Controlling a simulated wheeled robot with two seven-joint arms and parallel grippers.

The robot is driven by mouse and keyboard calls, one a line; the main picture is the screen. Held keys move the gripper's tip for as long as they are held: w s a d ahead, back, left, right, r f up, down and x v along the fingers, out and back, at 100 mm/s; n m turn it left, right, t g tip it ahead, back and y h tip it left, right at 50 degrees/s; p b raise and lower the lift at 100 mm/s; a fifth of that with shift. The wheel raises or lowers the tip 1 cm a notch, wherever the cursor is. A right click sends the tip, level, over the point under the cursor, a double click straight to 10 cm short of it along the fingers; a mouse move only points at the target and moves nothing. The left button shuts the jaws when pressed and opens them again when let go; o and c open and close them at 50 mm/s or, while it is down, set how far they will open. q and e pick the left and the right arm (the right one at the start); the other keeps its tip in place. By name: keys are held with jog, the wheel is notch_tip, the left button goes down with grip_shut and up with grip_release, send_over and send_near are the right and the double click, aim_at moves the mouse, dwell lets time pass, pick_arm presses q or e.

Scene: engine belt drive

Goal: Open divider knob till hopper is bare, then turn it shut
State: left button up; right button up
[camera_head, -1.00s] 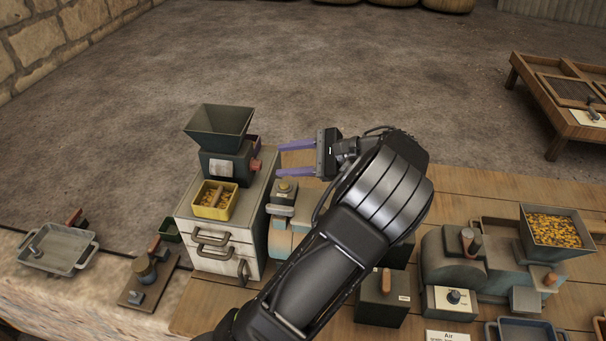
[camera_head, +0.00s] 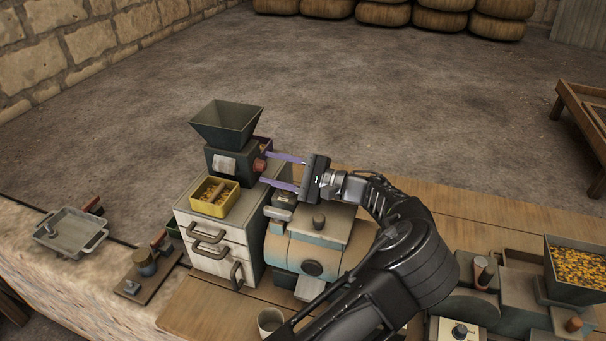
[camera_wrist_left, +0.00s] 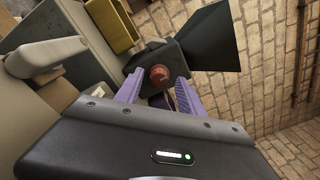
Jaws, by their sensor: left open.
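The divider (camera_head: 227,163) is a dark box with a pale label, standing on a white drawer cabinet (camera_head: 222,234). Its flared hopper (camera_head: 230,122) sits on top; I see no grain on the part of its inside that shows. The red-brown knob (camera_head: 260,165) is on the divider's right side and shows near the fingers in the left wrist view (camera_wrist_left: 157,77). My left gripper (camera_head: 268,168) is open, its purple fingers pointing at the knob, one on each side but not closed on it. A yellow box (camera_head: 236,197) with grain stands in front. My right gripper is not in view.
A machine with a rounded drum (camera_head: 300,250) stands right of the cabinet. A grain-filled hopper (camera_head: 577,268) is at far right. A grey tray (camera_head: 70,232) lies at left.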

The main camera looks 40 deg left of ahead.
pick_arm(q)
jog(key=m+p, duration=0.3)
jog(key=r+m+p, duration=0.1)
jog(key=m+p, duration=0.2)
jog(key=shift+a+m, duration=0.2)
jog(key=shift+m, duration=0.1)
jog(key=shift+w+d+f+m+b, duration=0.2)
jog(key=shift+d+f+m+b, duration=0.2)
jog(key=shift+d+f+b, duration=0.15)
jog(key=b+v, duration=0.2)
jog(key=v, duration=0.4)
jog(key=shift+d+r, duration=0.1)
jog(key=shift+d, duration=0.2)
jog(key=shift+s+d, duration=0.1)
jog(key=shift+s+d+r, duration=0.15)
jog(key=shift+s, duration=0.15)
jog(key=shift+w, duration=0.15)
